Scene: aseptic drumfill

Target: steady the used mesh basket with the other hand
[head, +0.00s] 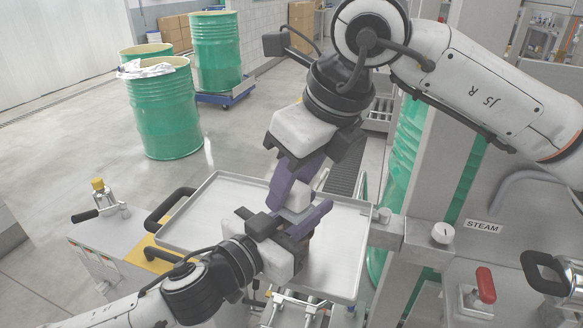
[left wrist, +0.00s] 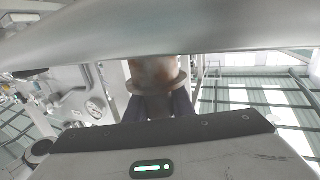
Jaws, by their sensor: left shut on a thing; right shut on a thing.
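The used mesh basket (left wrist: 157,74) shows in the left wrist view as a stained, rusty-brown cylinder with a flange, between the dark fingers of my left gripper (left wrist: 160,106). In the head view my left gripper (head: 304,217), with purple fingers, is over the tray and shut. My right gripper (head: 298,180) comes down from above, also purple-fingered and shut, its fingers meeting the left ones. A small pale grey part (head: 298,201) shows between the fingers. Most of the basket is hidden there by the fingers, so its exact tilt cannot be told.
A shallow metal tray (head: 228,190) lies under both grippers. A steel panel marked STEAM, with a red-handled valve (head: 485,285), stands at the right. A yellow-capped fitting (head: 101,190) stands at the left. Green drums (head: 166,115) stand on the open floor behind.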

